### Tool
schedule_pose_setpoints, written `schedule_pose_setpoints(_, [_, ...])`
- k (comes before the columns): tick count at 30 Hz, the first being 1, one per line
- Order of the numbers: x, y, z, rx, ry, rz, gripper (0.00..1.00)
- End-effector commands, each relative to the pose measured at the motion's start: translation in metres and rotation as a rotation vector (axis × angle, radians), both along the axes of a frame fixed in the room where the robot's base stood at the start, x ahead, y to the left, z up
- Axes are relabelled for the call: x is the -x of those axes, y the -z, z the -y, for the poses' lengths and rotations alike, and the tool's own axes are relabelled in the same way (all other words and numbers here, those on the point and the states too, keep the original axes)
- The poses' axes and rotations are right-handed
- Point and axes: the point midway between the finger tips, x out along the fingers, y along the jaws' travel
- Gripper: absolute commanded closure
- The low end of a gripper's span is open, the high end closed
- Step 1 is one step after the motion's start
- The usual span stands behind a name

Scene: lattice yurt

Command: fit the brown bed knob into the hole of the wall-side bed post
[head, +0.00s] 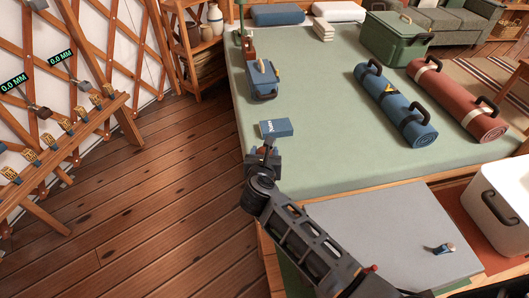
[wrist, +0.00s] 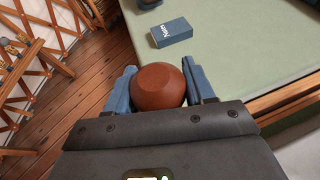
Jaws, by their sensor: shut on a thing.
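The brown bed knob (wrist: 158,86) is round and fills the space between the blue fingers of my gripper (wrist: 162,80) in the wrist view. My gripper is shut on it, one finger on each side. In the head view my gripper (head: 263,150) is over the near left edge of the bed (head: 320,95), beside a blue box. There the knob is mostly hidden by my gripper. I cannot make out the wall-side bed post or its hole in either view; my arm covers part of the bed's near left corner.
The small blue box (head: 276,128) lies just beyond my gripper. A blue case (head: 262,82), blue roll (head: 395,108), red roll (head: 455,98) and green box (head: 394,40) rest on the bed. A grey panel (head: 375,225) is nearer. The wooden floor (head: 150,190) at left is clear.

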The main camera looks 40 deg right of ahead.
Motion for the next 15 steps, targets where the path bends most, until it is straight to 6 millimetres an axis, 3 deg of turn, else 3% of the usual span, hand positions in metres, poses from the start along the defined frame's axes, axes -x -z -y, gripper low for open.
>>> schedule_pose_setpoints(15, [-0.0001,0.0037,0.0003,0.001,0.000,0.001,0.77])
